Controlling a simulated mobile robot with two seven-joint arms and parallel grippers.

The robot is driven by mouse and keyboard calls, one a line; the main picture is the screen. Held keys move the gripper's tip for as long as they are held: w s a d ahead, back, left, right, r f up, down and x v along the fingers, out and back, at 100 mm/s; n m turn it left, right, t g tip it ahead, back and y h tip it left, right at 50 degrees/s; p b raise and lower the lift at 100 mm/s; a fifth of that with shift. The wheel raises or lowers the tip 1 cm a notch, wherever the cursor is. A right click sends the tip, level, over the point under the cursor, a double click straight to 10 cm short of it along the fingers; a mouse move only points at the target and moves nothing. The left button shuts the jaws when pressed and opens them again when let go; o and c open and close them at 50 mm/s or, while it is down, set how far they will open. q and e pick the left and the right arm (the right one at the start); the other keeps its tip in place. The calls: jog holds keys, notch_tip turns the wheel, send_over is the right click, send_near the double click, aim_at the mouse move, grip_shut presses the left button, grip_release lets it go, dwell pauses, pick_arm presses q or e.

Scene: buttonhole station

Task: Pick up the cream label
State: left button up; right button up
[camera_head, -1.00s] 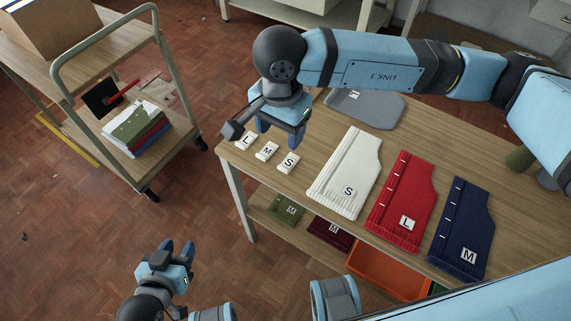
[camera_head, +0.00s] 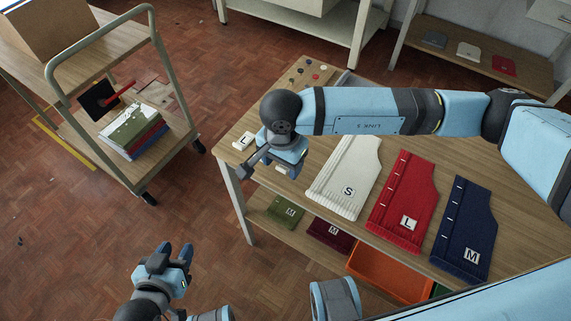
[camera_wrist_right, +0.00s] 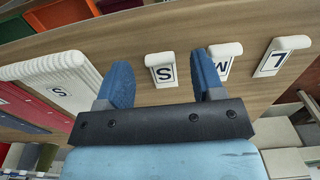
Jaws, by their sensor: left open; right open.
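Three small cream label blocks lie in a row on the wooden table; I cannot tell which one the task means. In the wrist view they are the S label (camera_wrist_right: 162,76), the M label (camera_wrist_right: 226,54) and the L label (camera_wrist_right: 282,55). In the head view the L label (camera_head: 243,141) is clear, the S label (camera_head: 284,170) is partly covered and the M label is hidden by my right gripper (camera_head: 283,163). In the wrist view the right gripper (camera_wrist_right: 163,80) is open, its fingers spread to either side of the S label. My left gripper (camera_head: 180,252) is open and empty, off the table.
A cream knitted panel (camera_head: 345,165), a red one (camera_head: 405,190) and a navy one (camera_head: 465,220) lie right of the labels. Buttons (camera_head: 307,72) sit at the far end. An orange bin (camera_head: 388,275) is below. A trolley (camera_head: 90,75) stands left.

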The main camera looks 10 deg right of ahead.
jog(key=shift+f, duration=0.35)
jog(key=c, duration=1)
jog(key=shift+r, duration=0.1)
